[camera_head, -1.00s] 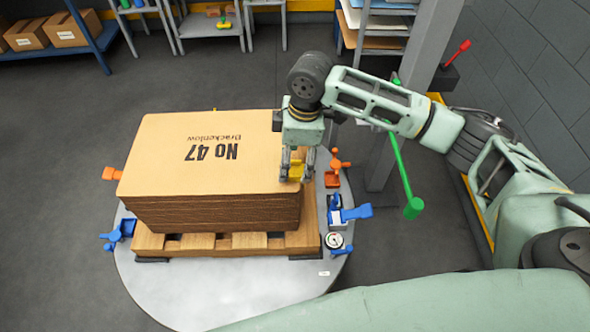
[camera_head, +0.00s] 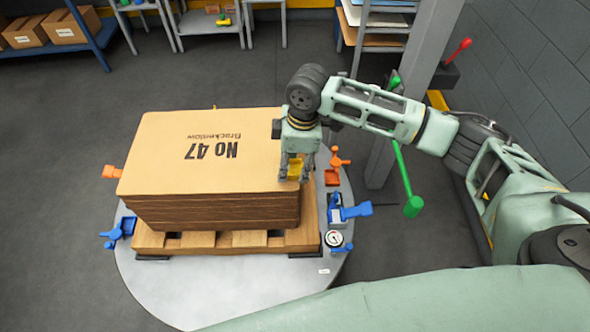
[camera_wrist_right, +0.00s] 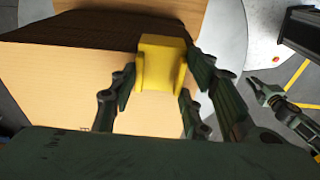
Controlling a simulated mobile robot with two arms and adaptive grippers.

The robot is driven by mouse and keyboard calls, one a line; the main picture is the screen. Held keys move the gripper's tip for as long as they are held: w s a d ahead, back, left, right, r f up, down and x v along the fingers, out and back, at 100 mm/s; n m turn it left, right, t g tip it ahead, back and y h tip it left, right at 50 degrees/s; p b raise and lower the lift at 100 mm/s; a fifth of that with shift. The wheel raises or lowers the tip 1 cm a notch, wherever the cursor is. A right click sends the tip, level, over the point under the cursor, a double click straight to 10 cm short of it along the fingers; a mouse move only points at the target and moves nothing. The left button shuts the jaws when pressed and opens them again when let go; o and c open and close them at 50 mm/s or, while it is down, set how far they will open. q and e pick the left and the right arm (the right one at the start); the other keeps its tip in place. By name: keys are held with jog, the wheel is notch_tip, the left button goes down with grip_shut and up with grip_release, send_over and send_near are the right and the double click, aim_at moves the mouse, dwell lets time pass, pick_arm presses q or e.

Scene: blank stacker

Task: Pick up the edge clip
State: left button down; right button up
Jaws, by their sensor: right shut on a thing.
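The yellow edge clip (camera_head: 295,167) is at the near right corner area of the stack of cardboard blanks (camera_head: 185,155). My right gripper (camera_head: 294,175) points down over that edge and is shut on the clip. I cannot tell whether the clip still touches the stack.
The stack lies on a wooden pallet (camera_head: 205,243) on a round grey table (camera_head: 220,290). Orange and blue clamps and a dial gauge (camera_head: 334,239) stand along the table's right side. A green-handled lever (camera_head: 405,175) and a grey post (camera_head: 425,60) stand to the right.

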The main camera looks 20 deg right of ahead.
aim_at(293, 170)
jog(key=shift+r, duration=0.1)
jog(key=shift+r, duration=0.55)
notch_tip(293, 170, up, 3)
jog(key=shift+f, duration=0.2)
jog(key=w+a+r+b, duration=0.2)
jog(key=w+a+r, duration=0.5)
jog(key=a, duration=0.2)
jog(key=shift+a, duration=0.15)
